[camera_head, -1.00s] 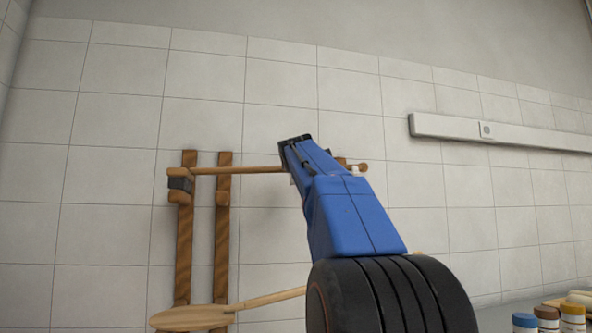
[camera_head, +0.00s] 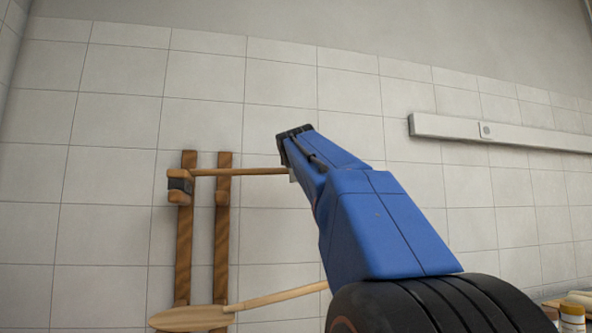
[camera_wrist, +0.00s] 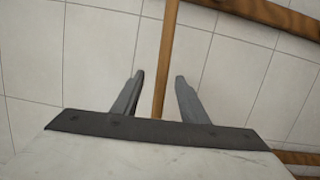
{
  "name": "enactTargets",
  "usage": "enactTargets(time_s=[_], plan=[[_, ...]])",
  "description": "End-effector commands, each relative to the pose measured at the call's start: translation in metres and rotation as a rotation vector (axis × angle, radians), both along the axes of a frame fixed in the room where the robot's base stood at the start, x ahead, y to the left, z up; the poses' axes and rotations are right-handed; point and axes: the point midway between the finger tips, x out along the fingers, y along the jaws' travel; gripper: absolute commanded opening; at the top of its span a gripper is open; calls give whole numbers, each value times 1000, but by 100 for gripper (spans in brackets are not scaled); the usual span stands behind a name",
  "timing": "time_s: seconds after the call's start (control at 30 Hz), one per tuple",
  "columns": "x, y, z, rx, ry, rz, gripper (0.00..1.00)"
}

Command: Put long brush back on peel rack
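The long brush (camera_head: 240,171) lies level across the upper part of the wooden peel rack (camera_head: 221,245). Its block-shaped head with a dark band is at the left upright, and its handle runs right until my blue arm hides it. In the wrist view, the wooden handle (camera_wrist: 167,50) passes between the two grey fingers of my gripper (camera_wrist: 159,76). The fingers are apart, with a visible gap on each side of the handle. In the head view the fingers are mostly hidden behind my arm.
A wooden peel (camera_head: 195,318) hangs lower on the rack, its handle running right behind my arm. A white wall rail (camera_head: 490,131) is at the right. A rack upright (camera_wrist: 265,12) crosses the wrist view's top right.

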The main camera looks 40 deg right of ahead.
Motion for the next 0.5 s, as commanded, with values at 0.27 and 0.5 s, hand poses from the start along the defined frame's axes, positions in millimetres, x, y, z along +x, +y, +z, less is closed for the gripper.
enactTargets(time_s=[0.27, 0.5], plan=[[-39, 37, 0, -2, -2, 2, 40], [-63, 61, -1, -2, -1, 1, 40]])
